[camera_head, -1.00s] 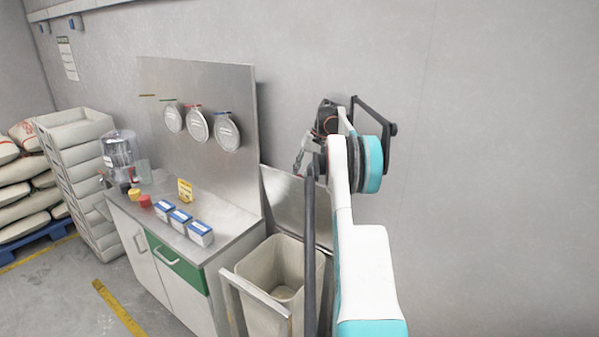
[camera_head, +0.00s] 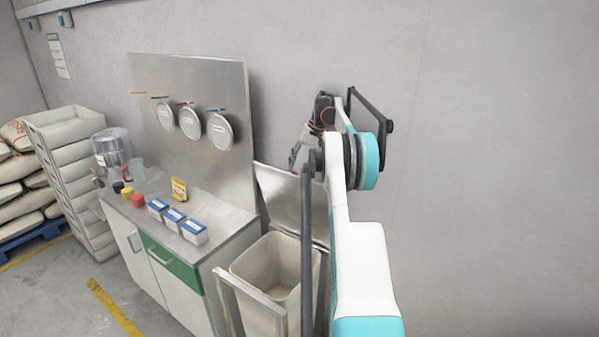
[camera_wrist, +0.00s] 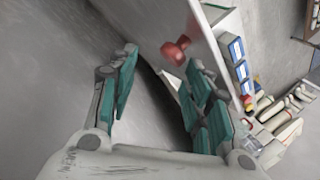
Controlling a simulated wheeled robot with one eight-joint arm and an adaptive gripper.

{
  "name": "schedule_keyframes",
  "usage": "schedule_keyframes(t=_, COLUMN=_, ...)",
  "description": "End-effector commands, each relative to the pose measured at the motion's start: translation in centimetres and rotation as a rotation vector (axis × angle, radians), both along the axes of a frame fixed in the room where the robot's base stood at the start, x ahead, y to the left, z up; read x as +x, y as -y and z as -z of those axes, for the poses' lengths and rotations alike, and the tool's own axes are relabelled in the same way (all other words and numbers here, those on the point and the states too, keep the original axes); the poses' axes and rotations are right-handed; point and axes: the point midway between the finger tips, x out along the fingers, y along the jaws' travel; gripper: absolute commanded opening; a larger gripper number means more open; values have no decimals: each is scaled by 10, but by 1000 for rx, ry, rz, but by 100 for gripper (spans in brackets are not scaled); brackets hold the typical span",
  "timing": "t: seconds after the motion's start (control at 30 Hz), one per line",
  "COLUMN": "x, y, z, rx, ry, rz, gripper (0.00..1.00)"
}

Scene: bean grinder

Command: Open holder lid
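A metal lid (camera_head: 287,205) stands tilted up against the wall behind a beige bin (camera_head: 283,250), whose top is uncovered. I take this lid and bin to be the holder. My gripper (camera_head: 296,157) is above the lid's upper edge, partly hidden by my arm. In the wrist view my gripper (camera_wrist: 163,62) is open, with a wide gap between its teal-padded fingers. A red knob-like part (camera_wrist: 176,50) shows just beyond the fingertips, and nothing is held. I cannot tell what the knob is fixed to.
A cabinet (camera_head: 180,290) stands left of the bin, with several blue-and-white boxes (camera_head: 175,218) on top. A steel panel (camera_head: 190,90) with round metal discs (camera_head: 219,131) rises behind it. A grey wall is close behind my arm. Crates (camera_head: 72,150) stand far left.

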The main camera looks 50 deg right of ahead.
Motion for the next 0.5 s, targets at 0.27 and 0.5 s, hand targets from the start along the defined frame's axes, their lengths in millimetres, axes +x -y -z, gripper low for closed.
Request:
schedule_keyframes(t=0.27, x=3, y=0, z=-50, rx=0, ry=2, rz=-1, gripper=45)
schedule_keyframes(t=0.5, x=4, y=0, z=-69, rx=-1, ry=2, rz=0, gripper=45)
